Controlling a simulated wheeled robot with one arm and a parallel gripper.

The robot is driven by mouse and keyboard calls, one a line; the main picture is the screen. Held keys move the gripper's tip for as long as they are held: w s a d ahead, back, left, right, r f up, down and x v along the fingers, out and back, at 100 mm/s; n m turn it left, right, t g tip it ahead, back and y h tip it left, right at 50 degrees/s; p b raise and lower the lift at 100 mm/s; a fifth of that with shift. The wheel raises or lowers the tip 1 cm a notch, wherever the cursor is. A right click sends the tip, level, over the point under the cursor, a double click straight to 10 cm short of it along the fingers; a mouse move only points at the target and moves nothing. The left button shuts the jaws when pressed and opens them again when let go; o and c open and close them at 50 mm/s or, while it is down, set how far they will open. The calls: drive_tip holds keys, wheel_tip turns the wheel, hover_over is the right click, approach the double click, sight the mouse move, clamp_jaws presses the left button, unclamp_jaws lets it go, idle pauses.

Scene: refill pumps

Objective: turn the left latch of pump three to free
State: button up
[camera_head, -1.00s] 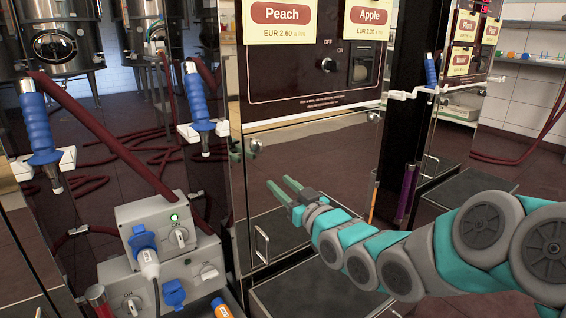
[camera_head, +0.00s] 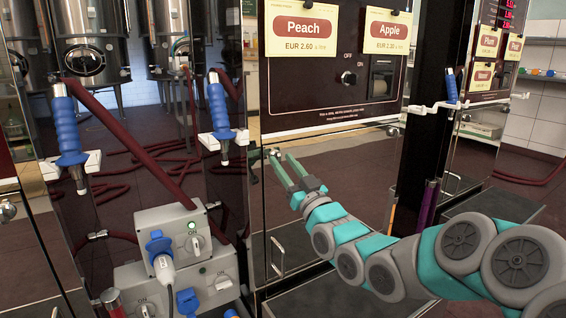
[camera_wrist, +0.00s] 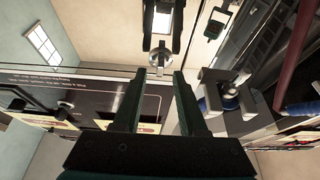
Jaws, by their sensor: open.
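A similar metal latch (camera_head: 394,131) sits at the panel's lower right. Left of the pump, a blue-handled nozzle (camera_head: 218,108) rests in a white holder. A door handle (camera_head: 277,256) is below the gripper.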

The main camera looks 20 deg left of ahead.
drive_tip(key=shift+w+a+r, duration=0.2)
drive_tip(key=shift+w+a, duration=0.15)
drive_tip(key=shift+w, duration=0.05)
drive_tip(key=shift+c, duration=0.3)
clamp_jaws()
